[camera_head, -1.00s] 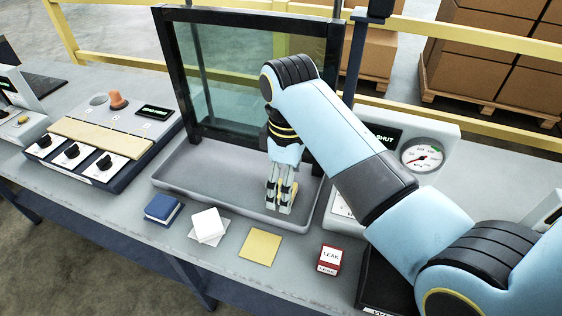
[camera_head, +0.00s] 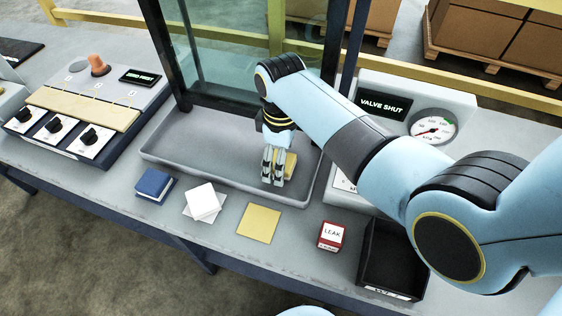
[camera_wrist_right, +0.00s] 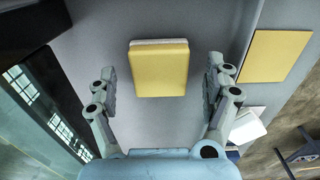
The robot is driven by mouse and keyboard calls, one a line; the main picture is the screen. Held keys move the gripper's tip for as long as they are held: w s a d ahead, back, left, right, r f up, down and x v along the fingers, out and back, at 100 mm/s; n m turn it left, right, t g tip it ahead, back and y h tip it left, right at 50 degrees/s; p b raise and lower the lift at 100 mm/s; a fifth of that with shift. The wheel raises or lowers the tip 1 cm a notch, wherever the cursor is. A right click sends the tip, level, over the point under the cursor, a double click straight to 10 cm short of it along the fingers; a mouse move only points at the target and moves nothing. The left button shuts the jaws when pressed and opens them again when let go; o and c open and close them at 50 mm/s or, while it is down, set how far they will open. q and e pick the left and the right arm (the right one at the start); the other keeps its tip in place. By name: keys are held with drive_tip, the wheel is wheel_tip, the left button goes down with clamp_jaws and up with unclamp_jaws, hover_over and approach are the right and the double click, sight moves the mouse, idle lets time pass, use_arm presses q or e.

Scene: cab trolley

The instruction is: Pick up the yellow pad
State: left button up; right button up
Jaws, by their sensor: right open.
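The yellow pad (camera_wrist_right: 158,72), a small block with a pale layer along one edge, lies in the grey tray (camera_head: 170,157). In the head view the pad (camera_head: 291,162) is partly hidden behind my right gripper (camera_head: 273,182). My right gripper points down over the right part of the tray. In the right wrist view its open fingers (camera_wrist_right: 161,80) stand on either side of the pad, with gaps between, and nothing is held. I cannot tell its exact height above the pad. My left gripper is not in view.
A flat yellow square (camera_head: 259,223) lies on the table in front of the tray, between a white pad (camera_head: 201,198) and a red-and-white LEAK block (camera_head: 332,235). A blue block (camera_head: 154,184) is further left. A framed glass panel (camera_head: 240,40) stands behind; a black bin (camera_head: 378,292) is at right.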

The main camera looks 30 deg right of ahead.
drive_tip(key=shift+f, duration=0.6)
drive_tip(key=shift+r, duration=0.1)
drive_tip(key=c, duration=1.3)
